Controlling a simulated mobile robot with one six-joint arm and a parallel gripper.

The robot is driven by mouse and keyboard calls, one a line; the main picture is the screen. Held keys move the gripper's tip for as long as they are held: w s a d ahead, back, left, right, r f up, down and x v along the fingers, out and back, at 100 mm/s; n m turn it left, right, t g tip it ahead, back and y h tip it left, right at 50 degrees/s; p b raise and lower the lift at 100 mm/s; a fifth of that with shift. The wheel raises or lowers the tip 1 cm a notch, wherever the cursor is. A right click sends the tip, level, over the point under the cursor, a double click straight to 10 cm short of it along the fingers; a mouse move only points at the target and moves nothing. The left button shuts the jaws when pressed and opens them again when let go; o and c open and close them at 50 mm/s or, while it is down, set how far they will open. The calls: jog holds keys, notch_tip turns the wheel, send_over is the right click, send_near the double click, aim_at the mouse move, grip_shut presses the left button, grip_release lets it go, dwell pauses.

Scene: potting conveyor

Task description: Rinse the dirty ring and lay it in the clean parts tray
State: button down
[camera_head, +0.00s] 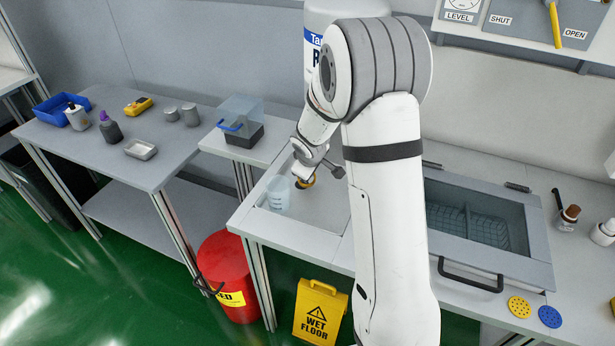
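My gripper (318,174) is low over the white sink-like work surface, partly hidden by my own arm. A small dark and yellow-orange round thing (306,182) shows right at its fingers; it may be the ring, but I cannot tell whether it is held. Whether the fingers are open or shut is unclear. A clear beaker (279,194) stands on the same surface just left of the gripper. No tray label is readable, so I cannot tell which is the clean parts tray.
A lidded grey bath with a wire basket (487,230) is at right. Yellow (519,306) and blue (550,316) perforated discs lie before it. A clear box (241,121) stands behind left. A red bin (229,275) and wet floor sign (320,311) stand below.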

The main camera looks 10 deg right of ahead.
jog(key=shift+w+d, duration=0.15)
jog(key=shift+d, duration=0.25)
jog(key=shift+a, duration=0.2)
jog(key=shift+s+a+b, duration=0.25)
jog(key=shift+a+b, duration=0.15)
jog(key=shift+d, duration=0.1)
jog(key=shift+w+d+p, duration=0.25)
jog(key=shift+d+p, duration=0.1)
jog(key=shift+d, duration=0.1)
jog(key=shift+a, duration=0.15)
jog(key=shift+s+a+b, duration=0.25)
jog(key=shift+a+b, duration=0.15)
jog(key=shift+b, duration=0.15)
jog(key=shift+d, duration=0.1)
